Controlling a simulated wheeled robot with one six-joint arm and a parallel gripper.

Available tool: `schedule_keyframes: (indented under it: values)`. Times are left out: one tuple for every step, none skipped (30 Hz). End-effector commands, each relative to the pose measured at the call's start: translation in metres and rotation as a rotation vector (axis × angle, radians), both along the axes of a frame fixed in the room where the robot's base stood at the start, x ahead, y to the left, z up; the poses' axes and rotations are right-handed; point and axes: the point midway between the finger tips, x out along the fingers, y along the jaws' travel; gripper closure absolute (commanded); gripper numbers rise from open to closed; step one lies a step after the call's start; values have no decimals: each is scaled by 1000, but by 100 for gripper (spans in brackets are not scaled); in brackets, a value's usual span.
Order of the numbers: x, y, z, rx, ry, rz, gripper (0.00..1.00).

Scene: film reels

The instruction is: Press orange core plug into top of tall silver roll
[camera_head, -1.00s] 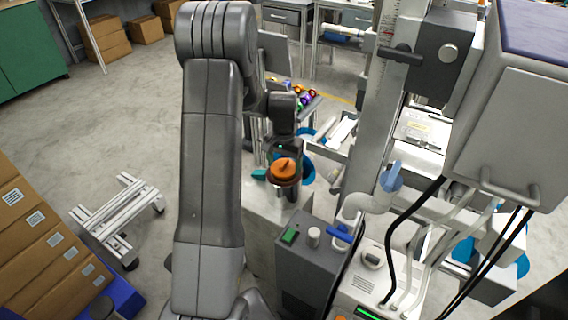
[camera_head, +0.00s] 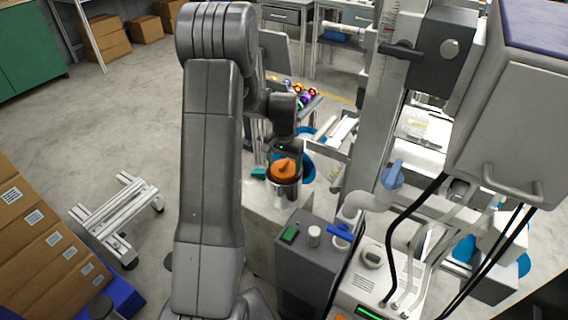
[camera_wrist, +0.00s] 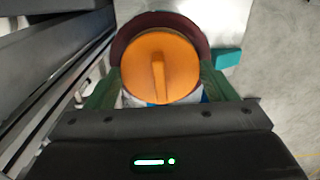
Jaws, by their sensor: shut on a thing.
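The orange core plug (camera_head: 284,169) is a round disc with a raised rib. In the wrist view the plug (camera_wrist: 158,65) fills the middle, its rib facing the camera. A dark maroon ring (camera_wrist: 122,40) shows around and behind it. My gripper (camera_wrist: 158,92) has green fingers on both sides of the plug and is shut on it. In the head view my gripper (camera_head: 284,160) holds the plug low in front of my arm. A pale cylindrical part (camera_head: 287,194) shows just under the plug; I cannot tell whether it is the tall silver roll or whether they touch.
A teal block (camera_wrist: 228,58) lies beside the plug on a pale surface. A grey control box (camera_head: 310,245) with a green button stands in front. A tall metal column (camera_head: 375,110) and hanging grey cabinet (camera_head: 510,130) stand at right. Open floor (camera_head: 120,110) lies left.

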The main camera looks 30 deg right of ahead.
Motion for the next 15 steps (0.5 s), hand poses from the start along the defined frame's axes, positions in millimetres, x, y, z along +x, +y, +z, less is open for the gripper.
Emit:
schedule_keyframes:
  values:
    - [0, 0, -2, 0, 0, 0, 46]
    - [0, 0, -2, 0, 0, 0, 46]
    - [0, 0, -3, 0, 0, 0, 46]
    - [0, 0, -4, 0, 0, 0, 46]
    - [0, 0, -4, 0, 0, 0, 46]
    - [0, 0, -5, 0, 0, 0, 46]
    - [0, 0, -6, 0, 0, 0, 46]
    - [0, 0, -6, 0, 0, 0, 46]
    - [0, 0, -7, 0, 0, 0, 46]
    - [0, 0, -8, 0, 0, 0, 46]
    - [0, 0, -7, 0, 0, 0, 17]
    - [0, 0, -7, 0, 0, 0, 14]
    - [0, 0, -7, 0, 0, 0, 14]
    - [0, 0, -7, 0, 0, 0, 14]
    - [0, 0, -7, 0, 0, 0, 14]
